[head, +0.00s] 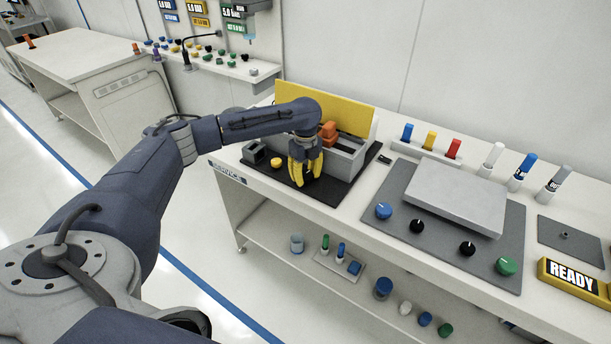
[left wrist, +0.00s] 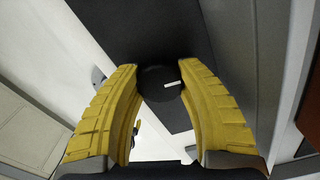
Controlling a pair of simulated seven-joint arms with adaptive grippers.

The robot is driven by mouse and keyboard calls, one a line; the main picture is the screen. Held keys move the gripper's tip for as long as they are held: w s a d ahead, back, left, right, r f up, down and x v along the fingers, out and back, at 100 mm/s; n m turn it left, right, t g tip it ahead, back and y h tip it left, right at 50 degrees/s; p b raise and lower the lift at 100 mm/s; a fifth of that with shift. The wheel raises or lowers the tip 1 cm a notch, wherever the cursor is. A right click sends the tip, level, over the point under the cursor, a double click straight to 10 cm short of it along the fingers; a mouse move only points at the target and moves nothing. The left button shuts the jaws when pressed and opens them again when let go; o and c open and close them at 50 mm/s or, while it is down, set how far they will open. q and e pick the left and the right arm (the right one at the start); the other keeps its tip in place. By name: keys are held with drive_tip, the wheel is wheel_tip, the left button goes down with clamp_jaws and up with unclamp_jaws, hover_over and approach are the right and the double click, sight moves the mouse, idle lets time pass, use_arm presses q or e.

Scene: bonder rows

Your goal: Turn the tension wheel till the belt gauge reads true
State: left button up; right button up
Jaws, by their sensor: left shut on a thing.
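My left gripper (head: 306,172) has yellow fingers and points down over the black base mat of a small grey machine (head: 343,160) on the bench. In the left wrist view the gripper (left wrist: 160,88) is shut on a round black wheel (left wrist: 158,84), with one fingertip on each side of it. The wheel has a white mark pointing to the right in that view. My right gripper is not in view.
A yellow panel (head: 330,108) stands behind the machine, with an orange block (head: 328,131) in front of it. A yellow button (head: 277,162) and a small dark box (head: 254,153) sit left of the gripper. A grey panel with knobs (head: 383,211) and a READY sign (head: 571,272) lie to the right.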

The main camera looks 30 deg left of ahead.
sight(306, 173)
use_arm(q)
drive_tip(key=shift+d+m, duration=0.1)
drive_tip(key=shift+m, duration=0.4)
idle(0.3)
drive_tip(key=o, duration=1.3)
drive_tip(key=shift+r, duration=0.1)
wheel_tip(306, 173, up, 12)
drive_tip(key=shift+f, duration=0.1)
drive_tip(key=shift+w, duration=0.1)
